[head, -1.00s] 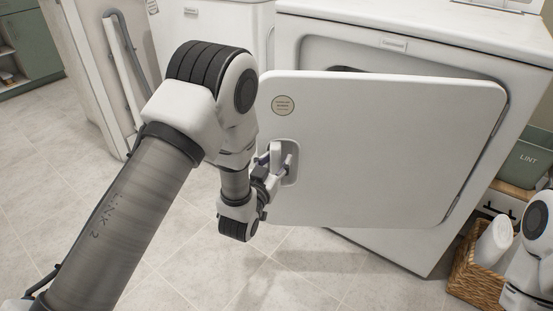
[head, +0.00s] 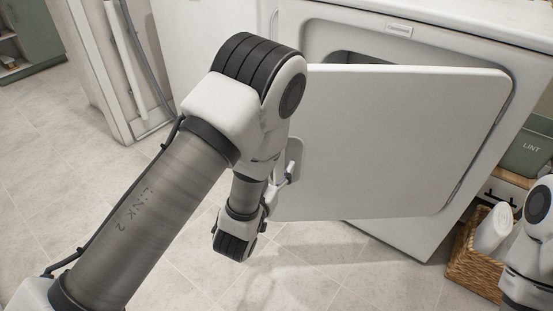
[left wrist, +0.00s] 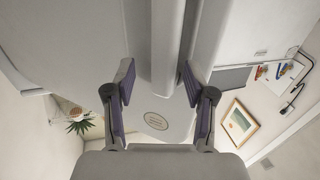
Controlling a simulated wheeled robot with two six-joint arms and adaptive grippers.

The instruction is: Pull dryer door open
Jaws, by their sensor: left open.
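The white dryer door (head: 400,140) stands ajar, hinged on its right side. A strip of the dark dryer opening (head: 362,57) shows above it. My left gripper (head: 287,178) is at the handle recess (head: 295,154) near the door's left edge, partly hidden by my own arm. In the left wrist view my left gripper (left wrist: 157,84) is open, with purple-padded fingers on either side of a pale bar (left wrist: 165,45) that looks like the handle. Contact is unclear. My right gripper is out of frame.
The white dryer body (head: 400,240) stands behind the door. A wicker basket (head: 470,265) with a white roll (head: 493,232) sits at the lower right, near my right arm. A green LINT bin (head: 528,148) is above it. Tiled floor in front is clear.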

